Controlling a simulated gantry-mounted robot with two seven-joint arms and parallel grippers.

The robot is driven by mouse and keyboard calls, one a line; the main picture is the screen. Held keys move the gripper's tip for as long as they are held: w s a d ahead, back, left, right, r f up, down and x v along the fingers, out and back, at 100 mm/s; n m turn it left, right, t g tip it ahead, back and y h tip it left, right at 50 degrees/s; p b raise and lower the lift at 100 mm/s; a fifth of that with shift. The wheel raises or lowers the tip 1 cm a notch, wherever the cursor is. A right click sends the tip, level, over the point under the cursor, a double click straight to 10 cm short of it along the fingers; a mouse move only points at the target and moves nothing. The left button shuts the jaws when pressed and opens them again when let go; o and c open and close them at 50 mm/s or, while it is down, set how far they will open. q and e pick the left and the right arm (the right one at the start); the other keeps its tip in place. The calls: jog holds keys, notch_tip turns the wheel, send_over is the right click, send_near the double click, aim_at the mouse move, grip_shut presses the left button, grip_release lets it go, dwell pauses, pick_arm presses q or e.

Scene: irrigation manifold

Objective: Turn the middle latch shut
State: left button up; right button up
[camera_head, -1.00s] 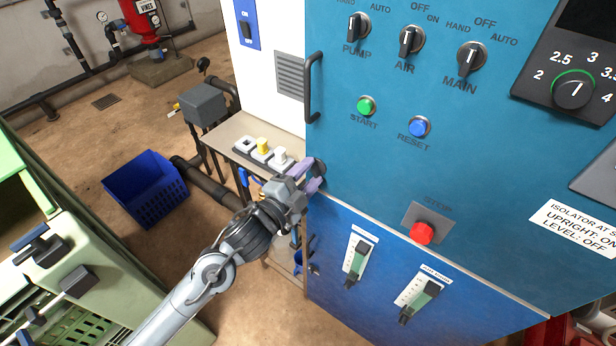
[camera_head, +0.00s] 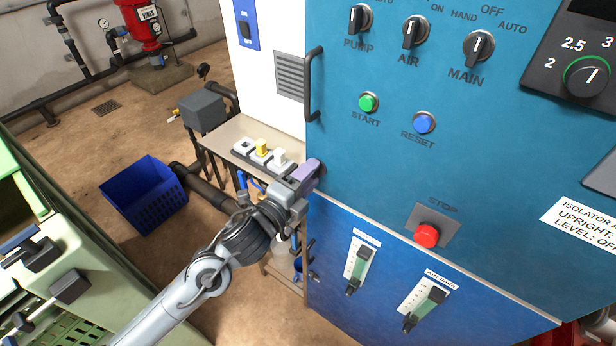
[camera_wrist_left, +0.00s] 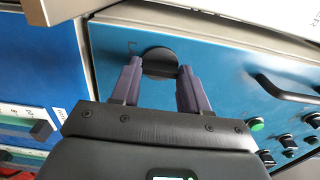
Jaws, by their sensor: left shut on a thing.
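A dark round latch (camera_wrist_left: 158,63) sits on the blue cabinet door and shows between my fingers in the left wrist view. My left gripper (camera_head: 307,172) is at the left edge of the cabinet in the head view, below the black door handle. Its purple fingers (camera_wrist_left: 160,80) stand on both sides of the latch and are shut on it. In the head view the fingers hide most of the latch, so its turn angle cannot be read. No other latch can be made out clearly. My right gripper is not in view.
The blue cabinet (camera_head: 375,170) carries a black handle (camera_head: 312,85), a red stop button (camera_head: 427,236) and two sliders below. A small bench (camera_head: 225,135) with rocker switches stands left of my gripper. A blue crate (camera_head: 145,195) lies on the floor.

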pick_arm(q)
jog(key=o, duration=1.1)
jog(key=shift+c, duration=0.2)
jog(key=v, duration=1)
jog(key=shift+s+a+b, duration=0.3)
jog(key=shift+b, duration=0.05)
